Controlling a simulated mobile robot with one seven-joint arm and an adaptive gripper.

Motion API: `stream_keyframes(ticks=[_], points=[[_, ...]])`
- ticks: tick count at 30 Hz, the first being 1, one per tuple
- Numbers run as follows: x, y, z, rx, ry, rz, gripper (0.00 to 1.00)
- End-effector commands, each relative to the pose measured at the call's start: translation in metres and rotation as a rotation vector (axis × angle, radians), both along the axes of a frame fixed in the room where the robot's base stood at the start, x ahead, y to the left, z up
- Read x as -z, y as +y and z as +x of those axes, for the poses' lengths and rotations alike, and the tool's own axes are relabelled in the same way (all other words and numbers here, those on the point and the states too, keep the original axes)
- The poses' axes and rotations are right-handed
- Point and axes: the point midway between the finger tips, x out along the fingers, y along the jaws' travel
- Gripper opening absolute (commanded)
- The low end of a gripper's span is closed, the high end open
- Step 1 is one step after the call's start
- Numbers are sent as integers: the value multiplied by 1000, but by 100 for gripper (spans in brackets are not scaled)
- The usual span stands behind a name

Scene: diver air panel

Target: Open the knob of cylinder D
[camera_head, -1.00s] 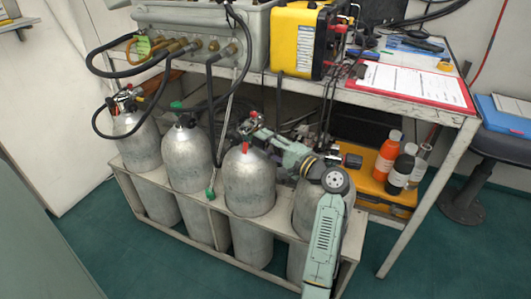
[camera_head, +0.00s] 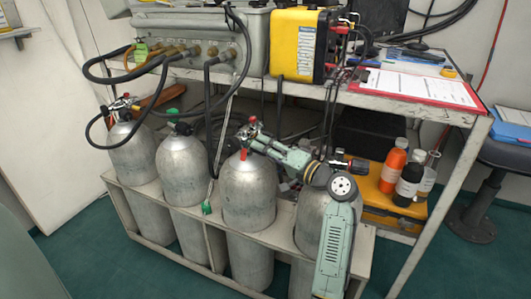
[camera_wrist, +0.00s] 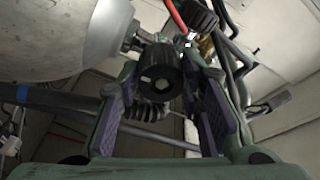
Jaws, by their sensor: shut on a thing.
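Four silver cylinders stand in a row in a rack, and no letters can be read on them. My gripper (camera_head: 258,143) reaches from the right to the valve of the third cylinder from the left (camera_head: 249,190). In the wrist view, the fingers of my gripper (camera_wrist: 165,85) are on either side of a black knob (camera_wrist: 160,78) and shut on it. The cylinder body (camera_wrist: 50,40) fills the upper left there. The rightmost cylinder (camera_head: 310,215) is partly hidden behind my arm; its valve (camera_head: 348,163) shows just above the arm.
The metal rack (camera_head: 120,195) holds the cylinders. Black hoses (camera_head: 207,120) hang from the panel (camera_head: 190,30) to the cylinders on the left. A bench with a red clipboard (camera_head: 420,85) stands behind. Bottles (camera_head: 393,165) stand on a yellow case at the right.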

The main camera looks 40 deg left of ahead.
Motion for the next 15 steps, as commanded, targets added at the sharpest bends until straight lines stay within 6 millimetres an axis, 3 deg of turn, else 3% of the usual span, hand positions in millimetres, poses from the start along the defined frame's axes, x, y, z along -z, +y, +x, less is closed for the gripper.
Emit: stream_keyframes(ticks=[11,12,15], points=[[0,0,0,0,-7,-2,6],[0,0,0,0,-7,-2,34],[0,0,0,0,-6,-2,41]])
